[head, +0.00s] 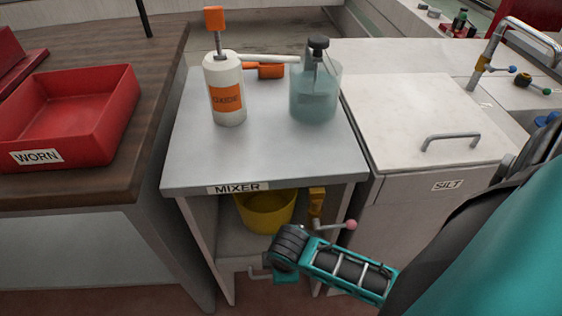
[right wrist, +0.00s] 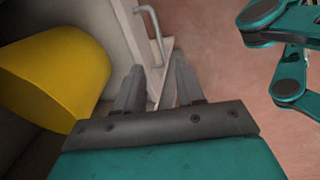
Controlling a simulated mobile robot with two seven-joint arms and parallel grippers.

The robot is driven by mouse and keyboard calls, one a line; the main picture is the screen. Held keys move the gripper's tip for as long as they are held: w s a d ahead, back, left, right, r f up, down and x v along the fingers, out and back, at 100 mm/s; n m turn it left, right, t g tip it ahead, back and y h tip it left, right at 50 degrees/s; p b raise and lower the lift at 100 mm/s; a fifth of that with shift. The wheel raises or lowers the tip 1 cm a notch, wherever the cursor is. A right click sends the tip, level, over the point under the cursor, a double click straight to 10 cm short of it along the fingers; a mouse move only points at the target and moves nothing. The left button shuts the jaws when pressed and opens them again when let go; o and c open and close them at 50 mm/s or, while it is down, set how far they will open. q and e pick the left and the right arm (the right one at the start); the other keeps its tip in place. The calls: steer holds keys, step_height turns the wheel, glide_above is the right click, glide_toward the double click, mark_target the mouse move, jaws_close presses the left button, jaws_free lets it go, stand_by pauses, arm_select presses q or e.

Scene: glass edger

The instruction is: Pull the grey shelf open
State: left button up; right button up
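The grey shelf (head: 232,243) is low inside the table marked MIXER, under its top, and carries a yellow bucket (head: 265,208). Its metal handle (head: 258,275) shows at the front edge, partly hidden by my right arm. In the right wrist view the handle (right wrist: 152,25) runs down toward the space between the fingers of my right gripper (right wrist: 158,78). These fingers are apart, and I see no grip on the bar. Whether they touch it I cannot tell. In the head view my right wrist hides the fingertips. My left gripper is not in view.
A white bottle (head: 225,90) and a teal jug (head: 316,92) stand on the table top. A red WORN tray (head: 105,115) sits on the wooden counter at left. The SILT cabinet (head: 410,215) stands close on the right. Bare floor (right wrist: 215,50) lies before the shelf.

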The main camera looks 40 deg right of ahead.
steer(key=shift+n, duration=0.3)
steer(key=b+x, duration=0.2)
steer(key=x, duration=0.2)
steer(key=b+x, duration=0.2)
steer(key=x, duration=0.3)
steer(key=b+x, duration=0.2)
steer(key=x, duration=0.2)
steer(key=shift+w+d+f, duration=0.15)
steer(key=shift+d+f, duration=0.05)
steer(key=shift+d, duration=0.15)
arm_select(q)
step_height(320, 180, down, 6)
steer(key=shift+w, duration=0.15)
arm_select(e)
jaws_close()
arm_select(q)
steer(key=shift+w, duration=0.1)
